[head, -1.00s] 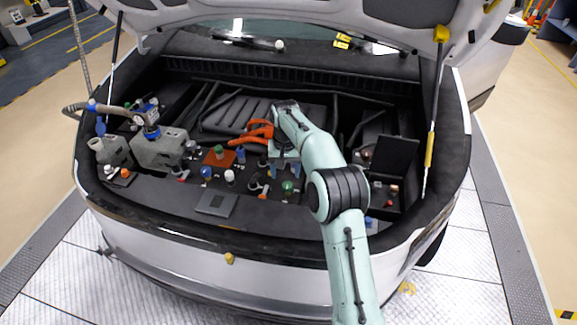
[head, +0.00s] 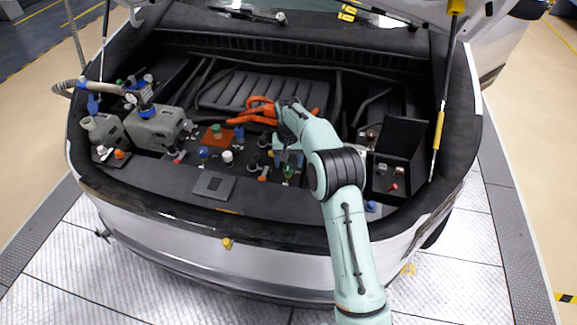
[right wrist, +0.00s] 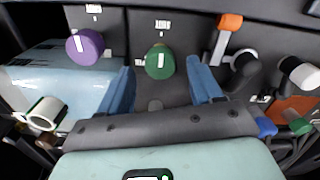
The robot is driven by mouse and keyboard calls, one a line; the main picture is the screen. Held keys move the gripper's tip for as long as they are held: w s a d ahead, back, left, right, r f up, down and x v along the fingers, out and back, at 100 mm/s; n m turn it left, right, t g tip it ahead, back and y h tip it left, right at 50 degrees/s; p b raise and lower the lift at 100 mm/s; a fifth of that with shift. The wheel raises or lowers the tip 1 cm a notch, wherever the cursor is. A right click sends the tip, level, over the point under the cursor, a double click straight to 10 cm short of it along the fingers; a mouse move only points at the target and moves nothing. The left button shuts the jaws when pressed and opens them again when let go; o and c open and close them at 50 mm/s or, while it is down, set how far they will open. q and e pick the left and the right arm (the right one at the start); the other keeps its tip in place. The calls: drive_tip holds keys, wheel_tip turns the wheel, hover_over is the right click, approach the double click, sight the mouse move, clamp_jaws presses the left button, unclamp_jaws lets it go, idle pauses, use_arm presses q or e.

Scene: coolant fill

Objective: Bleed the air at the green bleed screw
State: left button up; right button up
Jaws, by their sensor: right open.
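The green bleed screw (head: 289,170) has a round green cap with a white mark. In the right wrist view the green cap (right wrist: 160,62) lies between the fingertips of my right gripper (right wrist: 162,78). The blue fingers are spread, with a gap on each side of the cap. In the head view my right gripper (head: 288,160) points down over the screw and partly hides it. I cannot tell how far the fingertips reach down beside the cap. My left gripper is in neither view.
A purple cap (right wrist: 85,46) stands left of the screw in the right wrist view, and an orange-tipped lever (right wrist: 228,30) stands to the right. Orange cables (head: 255,110) lie behind. An open black box (head: 395,170) stands right of my arm. A grey tank (head: 155,128) stands left.

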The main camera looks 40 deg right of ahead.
sight(288, 168)
drive_tip(key=shift+f, duration=1.2)
drive_tip(key=c, duration=1.1)
drive_tip(key=shift+o, duration=0.2)
